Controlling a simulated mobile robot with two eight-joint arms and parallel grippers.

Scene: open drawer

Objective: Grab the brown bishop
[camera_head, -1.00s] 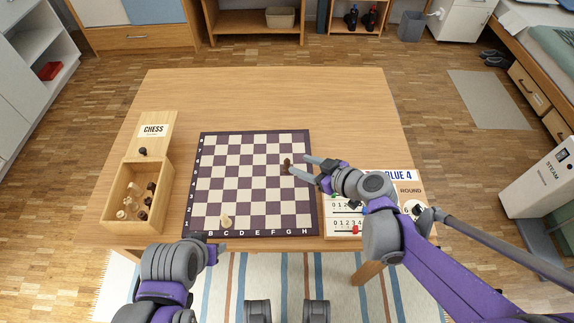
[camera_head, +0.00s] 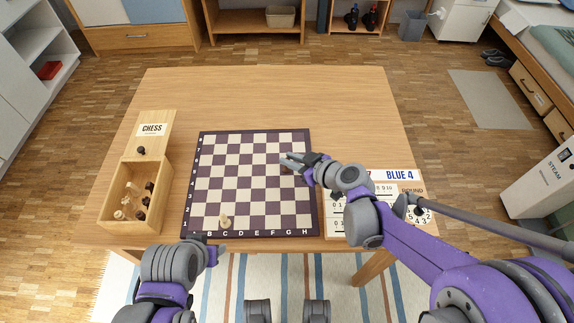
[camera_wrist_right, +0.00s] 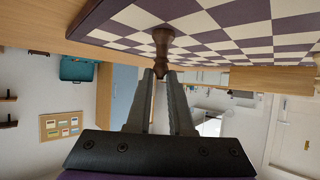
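The brown bishop (camera_wrist_right: 162,45) stands on the chessboard (camera_head: 222,160), its base on the board in the right wrist view. My right gripper (camera_wrist_right: 161,74) has its fingertips on both sides of the bishop's upper part and appears shut on it. In the head view my right gripper (camera_head: 287,163) is over the right side of the board, and its fingers hide most of the bishop. My left gripper (camera_head: 207,244) is low at the board's front edge; its fingers are not clear.
A light piece (camera_head: 224,221) stands near the board's front left. A wooden chess box (camera_head: 112,197) with several pieces is left of the board; a dark piece (camera_head: 141,151) is at its upper part. A score panel (camera_head: 384,188) lies under my right arm. The table's back is clear.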

